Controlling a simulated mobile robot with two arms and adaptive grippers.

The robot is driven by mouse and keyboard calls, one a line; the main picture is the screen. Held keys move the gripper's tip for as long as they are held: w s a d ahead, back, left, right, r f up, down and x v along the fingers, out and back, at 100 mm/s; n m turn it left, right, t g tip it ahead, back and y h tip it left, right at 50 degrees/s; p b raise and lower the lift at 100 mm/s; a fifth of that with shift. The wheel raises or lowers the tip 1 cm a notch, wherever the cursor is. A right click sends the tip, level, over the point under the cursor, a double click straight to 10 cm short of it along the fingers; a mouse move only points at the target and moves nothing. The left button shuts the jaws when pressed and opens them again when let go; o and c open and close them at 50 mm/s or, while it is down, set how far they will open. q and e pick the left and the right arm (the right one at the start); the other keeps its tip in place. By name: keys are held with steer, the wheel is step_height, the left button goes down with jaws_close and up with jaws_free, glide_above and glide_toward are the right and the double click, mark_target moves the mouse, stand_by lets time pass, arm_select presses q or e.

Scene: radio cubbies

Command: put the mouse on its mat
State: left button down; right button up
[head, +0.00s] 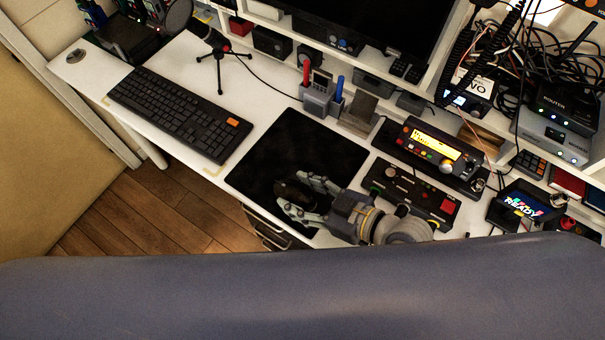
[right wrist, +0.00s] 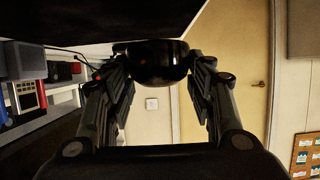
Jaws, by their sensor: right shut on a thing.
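The mat (head: 312,140) is a black square lying on the white desk, between the keyboard and the radio gear. My right gripper (head: 300,194) is over the mat's lower part in the head view. It is shut on the mouse (head: 288,190), a dark rounded shape that barely stands out against the black mat. In the right wrist view the glossy black mouse (right wrist: 157,62) sits between the two fingers, close to a dark surface along the top. I cannot tell whether the mouse touches the mat. My left gripper is not in view.
A black keyboard (head: 180,112) lies left of the mat. A pen holder (head: 318,98) and a small tripod (head: 220,66) stand behind it. A radio with a yellow display (head: 430,150) and a control box (head: 412,190) crowd the right side. Drawers (head: 268,232) are below the desk's front edge.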

steer(key=w, duration=0.5)
steer(key=shift+w+d+f, duration=0.15)
steer(key=shift+d+f, duration=0.05)
steer(key=shift+w, duration=0.25)
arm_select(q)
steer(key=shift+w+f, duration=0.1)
arm_select(e)
steer(key=shift+f, duration=1.85)
steer(key=shift+f+b, duration=0.15)
steer(key=shift+b, duration=0.15)
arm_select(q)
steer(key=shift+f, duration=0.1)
arm_select(e)
steer(key=o, duration=1.1)
